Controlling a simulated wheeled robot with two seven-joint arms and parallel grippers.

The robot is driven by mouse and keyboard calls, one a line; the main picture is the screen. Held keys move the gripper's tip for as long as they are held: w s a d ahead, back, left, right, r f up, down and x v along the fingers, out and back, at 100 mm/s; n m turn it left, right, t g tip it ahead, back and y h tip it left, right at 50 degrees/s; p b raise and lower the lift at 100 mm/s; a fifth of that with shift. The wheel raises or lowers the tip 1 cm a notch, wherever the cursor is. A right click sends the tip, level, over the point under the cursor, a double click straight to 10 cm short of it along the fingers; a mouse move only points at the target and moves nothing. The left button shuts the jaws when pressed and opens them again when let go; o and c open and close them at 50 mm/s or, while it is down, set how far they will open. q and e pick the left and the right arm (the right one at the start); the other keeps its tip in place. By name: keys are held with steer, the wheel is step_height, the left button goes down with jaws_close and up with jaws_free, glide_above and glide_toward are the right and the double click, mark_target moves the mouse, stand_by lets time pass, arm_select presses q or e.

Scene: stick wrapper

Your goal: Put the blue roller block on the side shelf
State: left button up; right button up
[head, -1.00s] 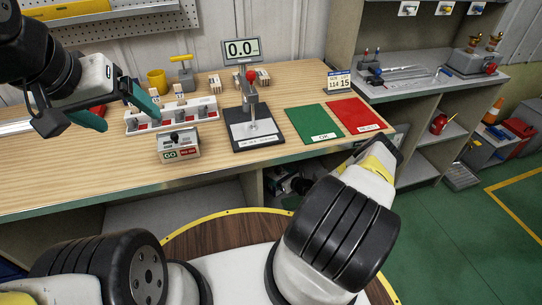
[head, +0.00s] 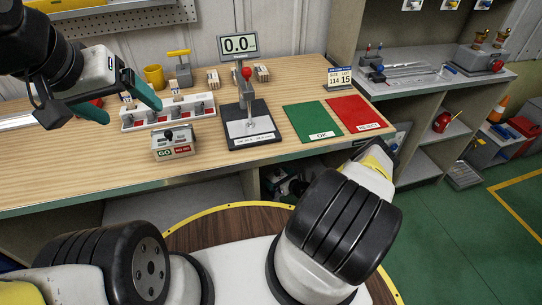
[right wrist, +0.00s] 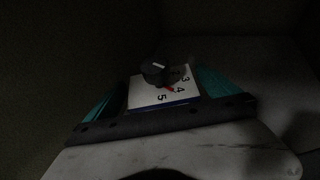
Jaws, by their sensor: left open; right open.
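I cannot pick out a blue roller block for certain. In the dark right wrist view, a white dial plate (right wrist: 165,92) with a black knob, numbers and a thin blue edge sits between my right gripper's (right wrist: 163,82) teal fingers. They are apart, and I cannot tell whether they touch it. In the head view my right forearm reaches down past the bench's front edge, and the gripper is hidden. My left gripper (head: 131,112) is open and empty above the left of the bench. The side shelf (head: 420,88) stands at the right and holds tools.
The wooden bench (head: 60,178) carries a rack with several slots (head: 168,112), a GO box (head: 174,144), a gauge stand (head: 247,120), a green mat (head: 311,121) and a red mat (head: 358,114). Dark items (head: 280,180) lie under the bench.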

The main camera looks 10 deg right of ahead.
steer(key=v, duration=1.2)
